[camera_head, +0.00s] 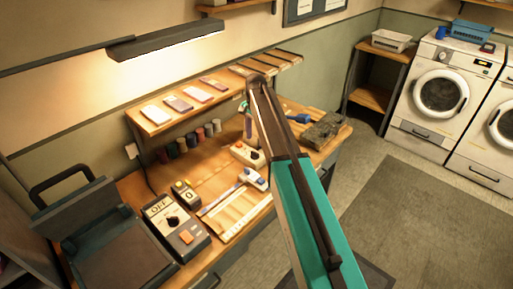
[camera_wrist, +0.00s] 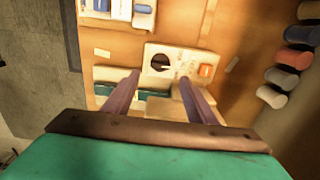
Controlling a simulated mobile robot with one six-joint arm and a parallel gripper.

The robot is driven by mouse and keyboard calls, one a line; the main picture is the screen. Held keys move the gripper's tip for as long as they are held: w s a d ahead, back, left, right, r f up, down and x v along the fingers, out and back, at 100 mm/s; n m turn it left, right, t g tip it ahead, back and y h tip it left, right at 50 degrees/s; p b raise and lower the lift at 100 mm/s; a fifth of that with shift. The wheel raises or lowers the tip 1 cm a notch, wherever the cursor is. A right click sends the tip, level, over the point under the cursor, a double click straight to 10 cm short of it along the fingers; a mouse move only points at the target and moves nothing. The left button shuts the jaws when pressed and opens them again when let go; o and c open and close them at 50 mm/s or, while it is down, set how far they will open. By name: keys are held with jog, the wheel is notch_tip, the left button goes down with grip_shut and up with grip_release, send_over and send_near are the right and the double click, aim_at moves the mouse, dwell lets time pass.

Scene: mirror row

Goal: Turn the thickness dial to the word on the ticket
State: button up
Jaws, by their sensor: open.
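A pale control box (camera_wrist: 182,55) lies ahead of my gripper in the wrist view. It has a round dark dial (camera_wrist: 161,63) with a pale pointer and an orange button (camera_wrist: 206,70). Its markings are too small to read. My gripper (camera_wrist: 159,78) is open, its two fingers apart and empty, with the dial between and just beyond the tips in the picture. I cannot tell how high the tips are above it. In the head view my gripper (camera_head: 246,119) hangs above the bench, near a pale box (camera_head: 247,154). I cannot make out a ticket with a readable word.
A grey box marked OFF (camera_head: 174,226) with a black knob and orange button stands at the bench's front left. A small box showing 0 (camera_head: 186,196) is behind it. Several spools (camera_head: 191,140) line the back, under a shelf (camera_head: 158,126). A grey-green block (camera_head: 321,130) lies right.

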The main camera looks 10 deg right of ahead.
aim_at(254, 151)
jog(key=shift+f+p, duration=1)
jog(key=shift+f, duration=2.45)
jog(key=shift+c, duration=0.6)
jog(key=c, duration=1)
jog(key=shift+o, duration=0.2)
jog(key=shift+n+b, duration=0.3)
jog(key=shift+n, duration=0.1)
jog(key=n+b, duration=0.2)
jog(key=n, duration=0.2)
jog(key=shift+w+f, duration=0.1)
jog(key=shift+a+n+b, duration=0.2)
jog(key=shift+n+b, duration=0.65)
jog(key=shift+n, duration=1.35)
